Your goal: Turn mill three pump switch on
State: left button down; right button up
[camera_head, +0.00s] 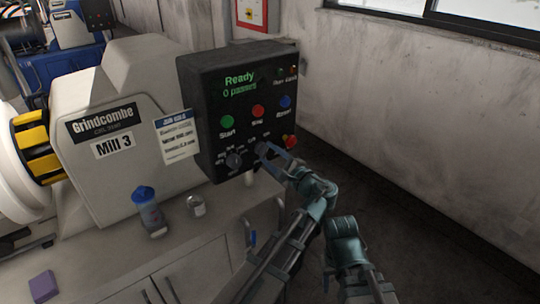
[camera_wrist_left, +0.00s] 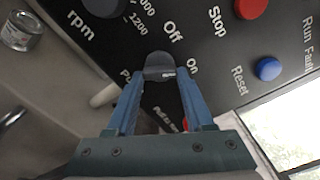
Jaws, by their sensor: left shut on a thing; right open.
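The black control box (camera_head: 207,85) of Mill 3 carries a dark rotary pump switch (camera_wrist_left: 158,62), with Off and On lettering beside it. My left gripper (camera_head: 265,152) is at the lower part of the panel. In the left wrist view its blue fingers (camera_wrist_left: 153,88) are shut on the switch knob. The fingers hide part of the knob and its Pump label. I cannot tell from these frames which setting the knob points to. A second arm of mine shows at lower right, but no right fingers are visible.
A speed dial marked rpm (camera_head: 234,160) sits left of the switch. Green Start (camera_head: 227,121), red Stop (camera_head: 257,111) and blue Reset (camera_head: 285,101) buttons are above. The display reads Ready.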

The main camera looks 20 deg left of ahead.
pick_arm(q)
jog(key=shift+f, duration=0.1)
dwell(0.4)
jog(key=shift+c, duration=1.4)
grip_release()
